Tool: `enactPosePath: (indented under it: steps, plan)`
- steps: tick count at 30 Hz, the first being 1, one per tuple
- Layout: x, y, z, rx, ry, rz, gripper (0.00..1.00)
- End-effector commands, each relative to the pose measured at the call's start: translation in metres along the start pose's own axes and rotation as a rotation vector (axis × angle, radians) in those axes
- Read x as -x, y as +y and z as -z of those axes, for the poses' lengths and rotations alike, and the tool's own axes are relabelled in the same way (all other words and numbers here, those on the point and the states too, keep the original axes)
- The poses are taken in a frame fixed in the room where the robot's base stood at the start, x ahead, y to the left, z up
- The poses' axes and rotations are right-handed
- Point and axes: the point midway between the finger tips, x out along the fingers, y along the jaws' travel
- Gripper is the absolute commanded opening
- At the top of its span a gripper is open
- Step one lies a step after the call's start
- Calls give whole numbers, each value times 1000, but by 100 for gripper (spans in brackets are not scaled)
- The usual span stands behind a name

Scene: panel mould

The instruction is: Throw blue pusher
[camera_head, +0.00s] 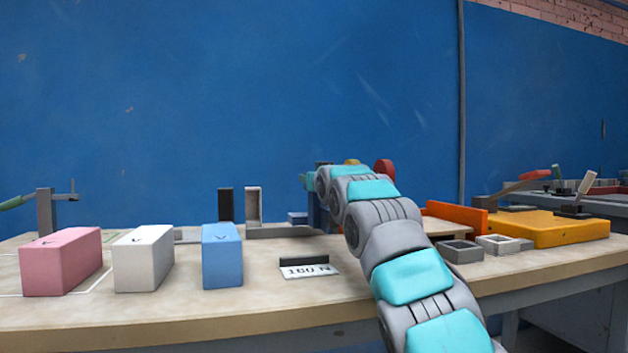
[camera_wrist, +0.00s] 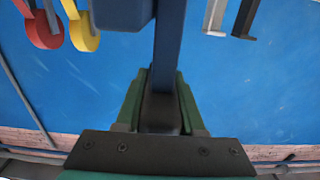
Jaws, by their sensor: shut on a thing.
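The blue pusher (camera_wrist: 168,45) is a dark blue bar at the top middle of the wrist view, with a wider dark blue block at its upper left. My gripper (camera_wrist: 161,78) has its two green fingers on either side of the bar and is shut on it. In the head view, a dark blue upright part (camera_head: 313,215) shows at the back of the bench, just left of my arm. My arm hides most of the gripper and the pusher there.
A red disc (camera_head: 384,171) is close right of my arm. A pink block (camera_head: 60,264), a white block (camera_head: 143,262) and a light blue block (camera_head: 221,260) stand at the left front. A yellow base (camera_head: 545,229) stands right. A label (camera_head: 308,271) lies in front.

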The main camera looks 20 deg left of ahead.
Motion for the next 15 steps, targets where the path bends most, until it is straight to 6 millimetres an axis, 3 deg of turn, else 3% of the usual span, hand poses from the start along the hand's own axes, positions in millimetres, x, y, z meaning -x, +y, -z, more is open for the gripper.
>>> enactPosePath:
  steps: [1,8,15]
  plan:
    - [0,-5,0,2,0,6,40]
    - [0,-4,0,1,0,5,66]
    - [0,-3,0,1,0,3,68]
